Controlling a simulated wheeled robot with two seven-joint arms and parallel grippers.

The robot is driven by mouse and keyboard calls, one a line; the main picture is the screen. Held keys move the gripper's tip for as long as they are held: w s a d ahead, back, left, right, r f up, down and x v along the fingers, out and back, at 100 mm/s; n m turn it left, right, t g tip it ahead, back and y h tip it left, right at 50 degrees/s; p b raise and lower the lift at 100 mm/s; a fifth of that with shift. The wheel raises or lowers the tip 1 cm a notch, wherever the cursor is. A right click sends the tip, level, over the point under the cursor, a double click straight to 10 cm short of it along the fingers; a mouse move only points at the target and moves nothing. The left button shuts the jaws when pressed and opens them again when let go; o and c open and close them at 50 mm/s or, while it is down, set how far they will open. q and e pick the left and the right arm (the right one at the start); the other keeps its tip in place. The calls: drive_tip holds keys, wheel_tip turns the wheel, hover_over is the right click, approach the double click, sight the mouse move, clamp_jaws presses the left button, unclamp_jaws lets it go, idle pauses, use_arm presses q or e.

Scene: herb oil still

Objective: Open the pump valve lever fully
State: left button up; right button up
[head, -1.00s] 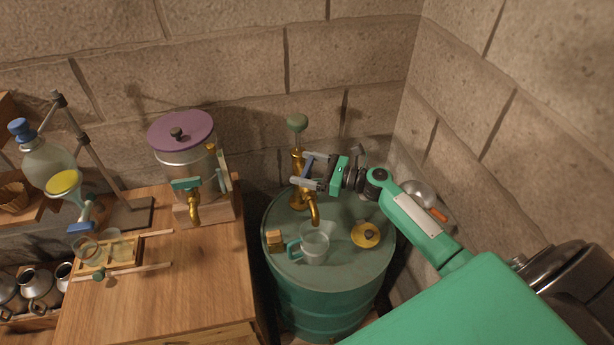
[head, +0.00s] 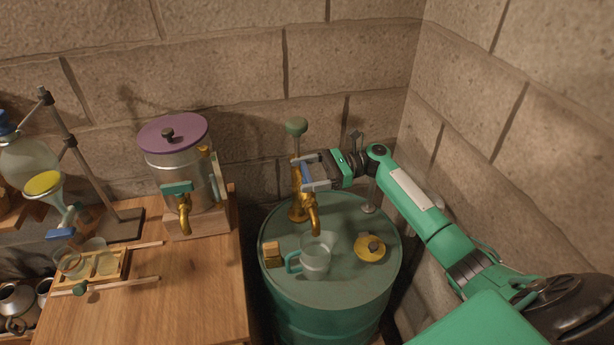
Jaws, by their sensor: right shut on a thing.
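The brass pump (head: 313,218) stands on the green drum, with a green knob (head: 296,126) on a rod at its top and its spout pointing down towards the front. A small blue piece at the pump's upper body looks like the valve lever (head: 303,173). My right gripper (head: 308,174) reaches in from the right and is shut on this lever, its grey fingers hiding much of it. The lever's exact angle is hard to tell. My left gripper is not in view.
On the green drum (head: 340,287) stand a glass mug (head: 315,264) under the spout, a wooden block (head: 271,254) and a yellow cap (head: 370,248). A wooden table (head: 190,295) on the left holds a purple-lidded metal pot (head: 172,133) and glassware. Stone walls close the back and right.

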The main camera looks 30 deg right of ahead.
drive_tip(key=shift+f, duration=0.1)
drive_tip(key=o, duration=0.9)
drive_tip(key=shift+a, duration=0.1)
drive_tip(key=shift+s+d, duration=0.1)
drive_tip(key=shift+d, duration=0.25)
drive_tip(key=b+v, duration=0.4)
drive_tip(key=v, duration=0.9)
